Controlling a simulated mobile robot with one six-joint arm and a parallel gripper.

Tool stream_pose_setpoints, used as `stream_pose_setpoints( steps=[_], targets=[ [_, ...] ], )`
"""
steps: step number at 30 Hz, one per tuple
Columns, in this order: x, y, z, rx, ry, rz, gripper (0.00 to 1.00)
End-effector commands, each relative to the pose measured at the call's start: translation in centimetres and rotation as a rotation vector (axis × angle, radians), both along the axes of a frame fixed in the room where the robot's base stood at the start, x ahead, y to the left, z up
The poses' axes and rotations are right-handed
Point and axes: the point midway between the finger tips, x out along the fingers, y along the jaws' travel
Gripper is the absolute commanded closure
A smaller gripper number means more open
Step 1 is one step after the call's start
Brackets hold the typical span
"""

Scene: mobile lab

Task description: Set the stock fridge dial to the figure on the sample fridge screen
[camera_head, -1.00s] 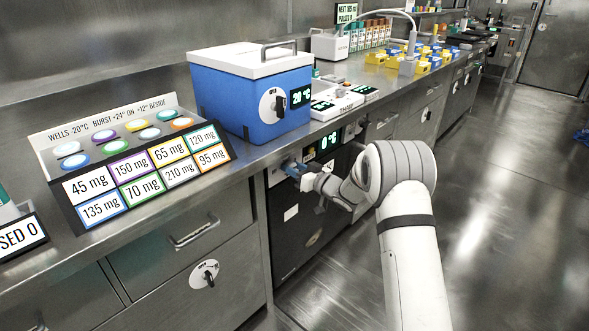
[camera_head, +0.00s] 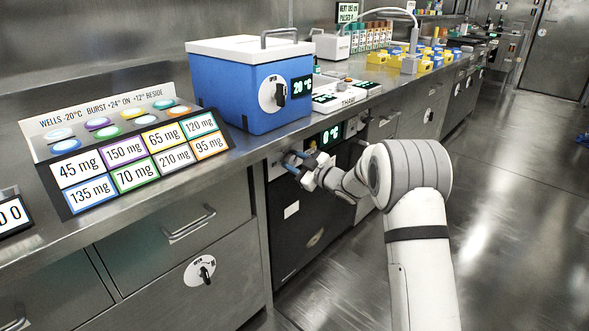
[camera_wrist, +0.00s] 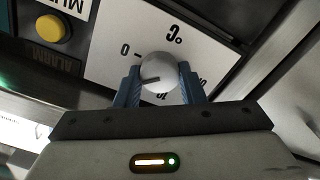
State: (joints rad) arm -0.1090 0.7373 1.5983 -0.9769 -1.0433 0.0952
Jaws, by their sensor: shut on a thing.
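The black under-counter fridge (camera_head: 300,235) has a lit screen (camera_head: 331,136) that appears to read 0 °C. In the wrist view, my gripper (camera_wrist: 158,84) has its blue fingers on both sides of a round grey dial knob (camera_wrist: 160,66) and is shut on it. The knob sits on a white scale plate (camera_wrist: 190,48), seen turned over, with 0, °C and partly hidden figures. A dark mark on the knob points to the lower left in this view. In the head view, my gripper (camera_head: 300,172) hides the dial. I cannot tell which screen is the sample fridge's.
A blue cool box (camera_head: 235,112) on the bench has a black knob and a screen (camera_head: 302,89) reading about 20 °C. A label board (camera_head: 130,160) stands left of it. A yellow button (camera_wrist: 53,28) is beside the dial. The floor to the right is clear.

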Motion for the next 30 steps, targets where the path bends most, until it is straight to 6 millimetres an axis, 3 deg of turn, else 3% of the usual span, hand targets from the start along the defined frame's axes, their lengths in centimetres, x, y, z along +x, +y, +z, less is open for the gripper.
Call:
stream_pose_setpoints(
  steps=[30],
  targets=[
    [-0.17, 0.08, -0.55, -0.592, -0.753, 0.002, 0.87]
  ],
)
